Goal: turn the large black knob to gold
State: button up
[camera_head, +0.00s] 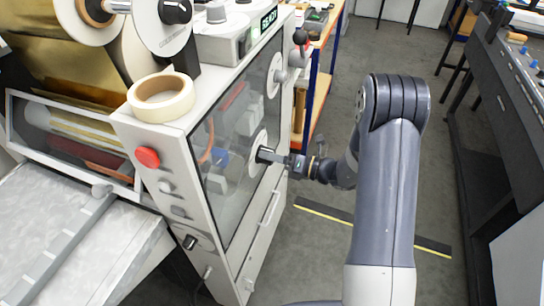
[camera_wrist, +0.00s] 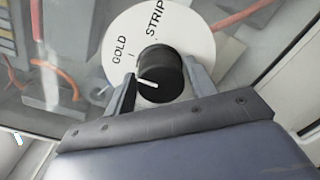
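The large black knob (camera_wrist: 161,75) sits on a round white dial (camera_wrist: 196,30) on the front of the machine. The dial reads GOLD at upper left and STRIP at upper right, with a small tick by GOLD. The knob's white pointer line points left and slightly up, below the GOLD tick. My gripper (camera_wrist: 163,90) has one finger on each side of the knob, with what look like narrow gaps. In the head view my gripper (camera_head: 282,159) reaches the knob (camera_head: 264,155) from the right; its fingers are small and hard to read there.
The machine's glass panel (camera_head: 228,180) surrounds the dial. Another white dial (camera_head: 273,76) with a knob is higher up. A red button (camera_head: 147,157) and a tape roll (camera_head: 161,97) are to the left. The floor (camera_head: 310,245) right of the machine is mostly clear.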

jog(key=o, duration=0.3)
jog(key=b+v, duration=0.2)
jog(key=v, duration=0.8)
jog(key=shift+d, duration=0.4)
jog(key=shift+s, duration=0.15)
jog(key=p+x, duration=0.2)
jog(key=x, duration=0.9)
jog(key=shift+s+d, duration=0.1)
